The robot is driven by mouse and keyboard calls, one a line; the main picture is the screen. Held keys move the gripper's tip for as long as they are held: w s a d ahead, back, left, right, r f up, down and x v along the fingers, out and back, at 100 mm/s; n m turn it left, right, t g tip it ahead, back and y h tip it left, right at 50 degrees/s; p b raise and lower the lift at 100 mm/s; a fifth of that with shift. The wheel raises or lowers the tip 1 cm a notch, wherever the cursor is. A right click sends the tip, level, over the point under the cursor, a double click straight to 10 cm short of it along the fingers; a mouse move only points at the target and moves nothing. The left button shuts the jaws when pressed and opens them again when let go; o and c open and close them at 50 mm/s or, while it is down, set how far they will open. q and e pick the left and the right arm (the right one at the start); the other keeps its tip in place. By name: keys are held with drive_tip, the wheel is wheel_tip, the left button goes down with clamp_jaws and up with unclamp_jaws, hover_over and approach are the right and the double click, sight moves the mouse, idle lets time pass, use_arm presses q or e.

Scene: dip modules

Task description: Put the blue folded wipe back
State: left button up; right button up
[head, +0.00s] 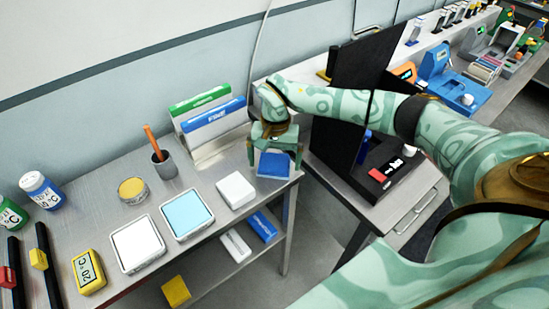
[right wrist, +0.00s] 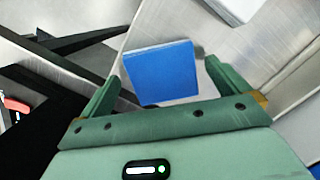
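The blue folded wipe (head: 274,165) is a flat blue square at the right front corner of the metal table (head: 218,226). In the right wrist view the blue wipe (right wrist: 160,73) lies between the two green fingers, with a small gap on each side. My right gripper (right wrist: 161,80) is open around it; in the head view the gripper (head: 273,150) is right at the wipe. I cannot tell whether the wipe rests fully on the table. A tray with a light blue top (head: 187,214) and one with a white top (head: 137,243) stand to the left. My left gripper is not in view.
A white folded block (head: 236,190) lies just left of the blue wipe. A black panel (head: 348,100) and a black device (head: 385,168) stand close on the right, across a gap.

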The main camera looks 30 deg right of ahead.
sight(275, 158)
wheel_tip(275, 158, up, 12)
drive_tip(key=w+d+p, duration=0.1)
idle(0.5)
drive_tip(key=shift+r, duration=0.1)
